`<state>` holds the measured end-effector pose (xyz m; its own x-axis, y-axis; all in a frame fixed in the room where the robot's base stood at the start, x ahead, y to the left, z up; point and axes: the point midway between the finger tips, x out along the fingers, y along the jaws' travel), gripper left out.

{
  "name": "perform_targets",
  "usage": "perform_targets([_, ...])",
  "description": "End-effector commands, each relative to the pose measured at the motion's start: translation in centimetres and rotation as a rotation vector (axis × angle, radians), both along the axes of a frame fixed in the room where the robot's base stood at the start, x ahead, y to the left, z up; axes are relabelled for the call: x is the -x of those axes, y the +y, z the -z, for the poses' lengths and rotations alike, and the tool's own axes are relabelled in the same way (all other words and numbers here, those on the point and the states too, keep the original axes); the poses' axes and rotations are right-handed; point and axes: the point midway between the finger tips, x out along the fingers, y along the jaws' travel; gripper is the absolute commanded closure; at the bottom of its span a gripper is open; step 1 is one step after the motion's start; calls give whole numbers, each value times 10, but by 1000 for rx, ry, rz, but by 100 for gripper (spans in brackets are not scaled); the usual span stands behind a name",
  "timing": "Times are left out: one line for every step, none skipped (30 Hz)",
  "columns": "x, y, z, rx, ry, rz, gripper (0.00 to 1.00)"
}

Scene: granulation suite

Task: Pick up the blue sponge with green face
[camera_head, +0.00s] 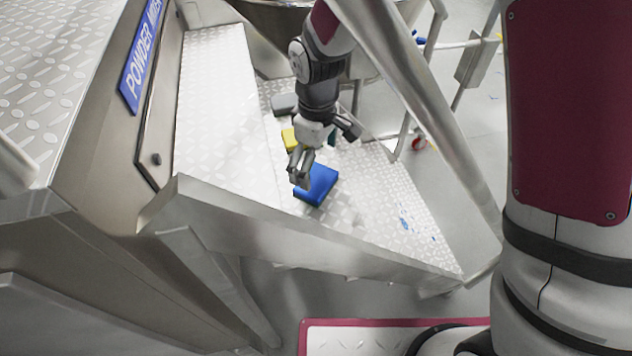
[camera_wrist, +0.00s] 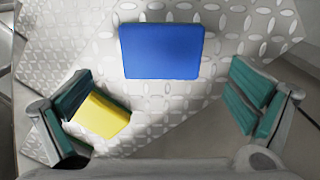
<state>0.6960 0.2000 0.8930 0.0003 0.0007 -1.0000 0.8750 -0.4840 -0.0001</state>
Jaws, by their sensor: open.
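A blue block-shaped sponge (camera_head: 320,183) lies flat on the patterned metal step in the head view. It also shows in the upper middle of the wrist view (camera_wrist: 161,51), with its blue face up. My gripper (camera_head: 324,149) is over the step, just behind the blue sponge in the head view. In the wrist view its two teal-padded fingers (camera_wrist: 162,104) are spread wide with nothing held between them. The blue sponge lies ahead of the fingers and apart from them.
A yellow sponge (camera_wrist: 100,115) lies beside the left finger; the head view shows it partly hidden (camera_head: 289,138). A grey block (camera_head: 284,103) lies farther back. A slanted metal rail (camera_head: 420,90) runs right of my arm. A higher tread (camera_head: 218,110) rises left.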

Motion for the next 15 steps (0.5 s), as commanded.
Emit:
perform_targets([0, 0, 3, 0, 1, 0, 0])
perform_targets([1, 0, 5, 1, 2, 0, 0])
perform_targets([1, 0, 10, 2, 3, 0, 0])
perform_targets([1, 0, 14, 3, 4, 0, 0])
perform_targets([2, 0, 19, 3, 4, 0, 0])
perform_targets([2, 0, 25, 3, 4, 0, 0])
perform_targets([2, 1, 30, 3, 4, 0, 0])
perform_targets([3, 1, 34, 3, 4, -1, 0])
perform_targets([2, 1, 39, 3, 4, 0, 0])
perform_targets([2, 1, 43, 2, 3, 0, 0])
perform_targets([2, 1, 46, 2, 3, 0, 0])
perform_targets([2, 1, 49, 2, 2, 0, 0])
perform_targets([2, 1, 50, 1, 2, 0, 0])
perform_targets([1, 1, 52, 1, 0, 0, 0])
perform_targets([1, 1, 52, 1, 0, 0, 0])
